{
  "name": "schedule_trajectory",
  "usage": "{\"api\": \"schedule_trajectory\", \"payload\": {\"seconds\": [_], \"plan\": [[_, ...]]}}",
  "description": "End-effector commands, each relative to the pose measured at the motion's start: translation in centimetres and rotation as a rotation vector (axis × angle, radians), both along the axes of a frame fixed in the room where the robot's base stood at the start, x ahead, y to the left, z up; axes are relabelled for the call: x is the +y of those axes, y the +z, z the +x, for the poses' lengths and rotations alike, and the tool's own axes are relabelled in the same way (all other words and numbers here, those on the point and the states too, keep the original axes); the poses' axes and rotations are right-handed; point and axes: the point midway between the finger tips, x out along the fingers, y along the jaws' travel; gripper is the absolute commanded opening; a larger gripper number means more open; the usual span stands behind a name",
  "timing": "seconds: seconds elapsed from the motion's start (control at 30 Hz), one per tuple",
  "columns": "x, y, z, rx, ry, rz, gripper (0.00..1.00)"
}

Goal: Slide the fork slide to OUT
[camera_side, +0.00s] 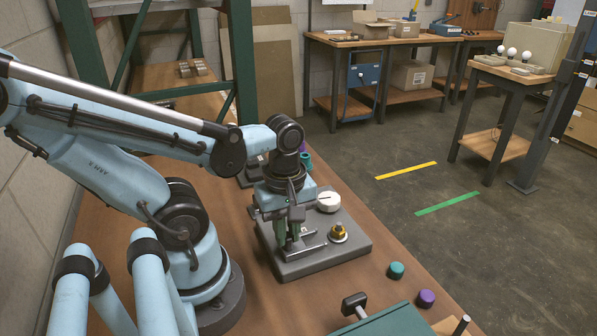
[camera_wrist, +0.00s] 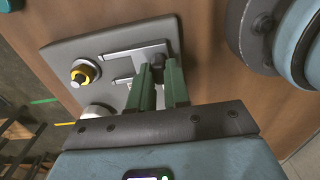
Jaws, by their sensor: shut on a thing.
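The fork slide (camera_side: 312,246) is a flat metal fork on a grey base plate (camera_side: 345,257). In the wrist view its prongs (camera_wrist: 127,54) point left towards a post with a yellow ring (camera_wrist: 83,73). The prong tips look apart from the post. The post also shows in the side view (camera_side: 338,234). My gripper (camera_side: 290,237) points down over the plate's left part. Its green fingers (camera_wrist: 159,75) are shut on the slide's dark upright handle, mostly hidden between them. A white round dial (camera_side: 329,201) sits at the plate's back.
A teal cap (camera_side: 396,270) and a purple cap (camera_side: 426,298) stand right of the plate near the bench edge. A green box (camera_side: 390,322) with a black-handled lever (camera_side: 354,304) is at the front. More small parts stand behind my gripper.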

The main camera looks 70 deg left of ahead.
Motion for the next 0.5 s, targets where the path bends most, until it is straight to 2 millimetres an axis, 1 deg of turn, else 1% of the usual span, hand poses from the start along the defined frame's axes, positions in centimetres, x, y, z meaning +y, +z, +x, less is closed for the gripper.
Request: {"api": "schedule_trajectory", "payload": {"seconds": [0.17,0.43,0.47,0.5], "plan": [[-0.04,0.07,-0.45,0.006,0.000,-0.002,0.00],[-0.02,0.03,-0.50,0.007,0.000,-0.001,0.00],[-0.02,0.02,-0.49,0.007,0.000,-0.001,0.21],[-0.02,0.01,-0.50,0.007,0.000,-0.001,0.27]]}}
